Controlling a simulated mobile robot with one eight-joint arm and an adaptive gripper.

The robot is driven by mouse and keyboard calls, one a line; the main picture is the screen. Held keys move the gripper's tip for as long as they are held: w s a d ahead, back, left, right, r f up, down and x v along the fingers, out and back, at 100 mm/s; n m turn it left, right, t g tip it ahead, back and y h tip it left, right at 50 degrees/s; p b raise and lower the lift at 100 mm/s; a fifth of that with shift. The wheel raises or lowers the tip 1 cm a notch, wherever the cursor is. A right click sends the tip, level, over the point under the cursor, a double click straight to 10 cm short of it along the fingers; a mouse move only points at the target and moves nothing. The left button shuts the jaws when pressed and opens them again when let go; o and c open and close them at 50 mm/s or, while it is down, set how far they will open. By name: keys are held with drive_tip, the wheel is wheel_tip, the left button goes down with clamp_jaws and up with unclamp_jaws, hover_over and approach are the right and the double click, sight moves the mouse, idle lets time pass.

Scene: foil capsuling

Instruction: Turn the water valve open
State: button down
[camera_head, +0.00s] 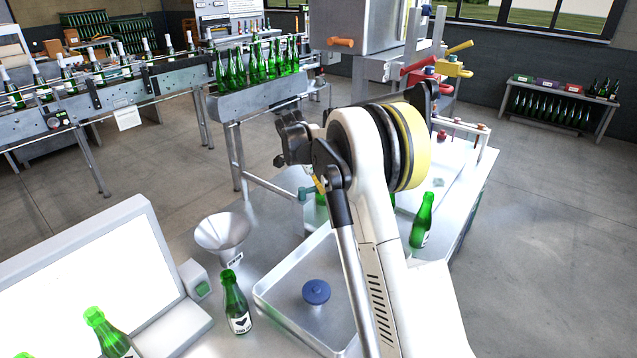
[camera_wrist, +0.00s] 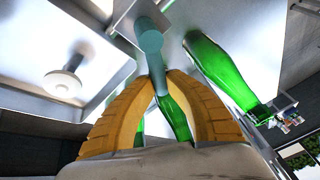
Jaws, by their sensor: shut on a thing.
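The teal valve handle (camera_wrist: 150,40) runs from a round knob down between the yellow fingertips in the wrist view. It also shows in the head view (camera_head: 306,194), just below my gripper (camera_head: 318,185). In the wrist view my gripper (camera_wrist: 160,80) is shut on the handle, one ribbed finger on each side. The handle's lower end is partly hidden by the fingers. A grey metal plate or bracket (camera_wrist: 128,14) lies beside the knob. The rest of the valve body is hidden or too small to tell.
A metal tray (camera_head: 268,297) with a blue round piece (camera_head: 316,292) lies in front. A funnel (camera_head: 222,234) and a labelled green bottle (camera_head: 236,303) stand left of it. Another green bottle (camera_head: 422,220) stands right of my arm. Red and yellow levers (camera_head: 452,68) are behind.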

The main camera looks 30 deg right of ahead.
drive_tip(key=s+a+m+g+y+p, duration=0.1)
drive_tip(key=s+a+m+g, duration=0.3)
drive_tip(key=m, duration=0.8)
drive_tip(key=shift+s+g+p, duration=0.4)
drive_tip(key=shift+p, duration=0.2)
drive_tip(key=shift+f, duration=0.1)
drive_tip(key=c, duration=1.3)
unclamp_jaws()
drive_tip(key=shift+c, duration=0.2)
